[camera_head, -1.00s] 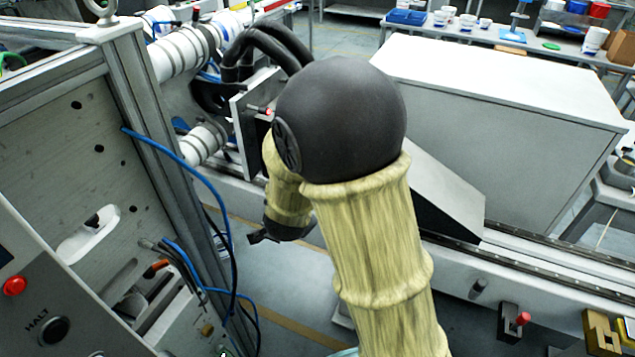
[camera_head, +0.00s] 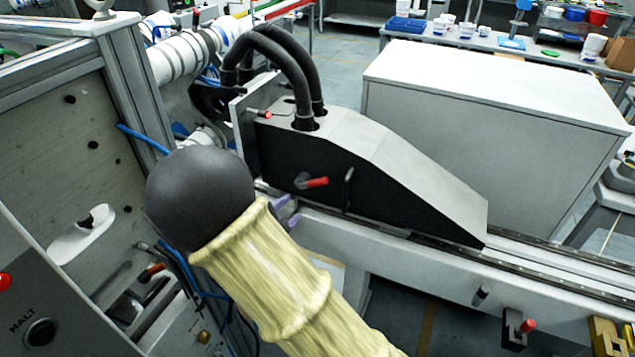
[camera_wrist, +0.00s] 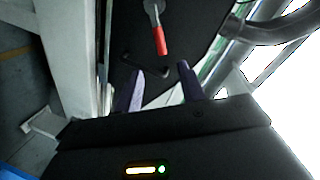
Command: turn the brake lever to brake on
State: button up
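A lever with a red grip (camera_head: 317,182) and a metal hub sits on the dark side of a wedge-shaped housing (camera_head: 420,195). In the head view its grip points right, roughly level. The red lever (camera_wrist: 160,38) also shows in the wrist view, beyond my fingertips. My gripper (camera_wrist: 160,82) has its two purple fingers apart with nothing between them. In the head view the purple fingertips (camera_head: 285,209) show just below and left of the lever, apart from it. My arm hides the rest of the gripper.
A black handle (camera_head: 348,188) sits on the housing right of the lever. Black hoses (camera_head: 300,70) enter its top. A rail (camera_head: 400,245) runs below. A panel with blue cables (camera_head: 70,150) stands close on the left. A red-tipped lever (camera_head: 527,326) is at lower right.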

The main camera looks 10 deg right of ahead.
aim_at(316, 184)
jog(key=p+x, duration=0.2)
jog(key=x, duration=1.4)
jog(key=shift+w+d+f, duration=0.1)
jog(key=shift+w, duration=0.15)
grip_shut()
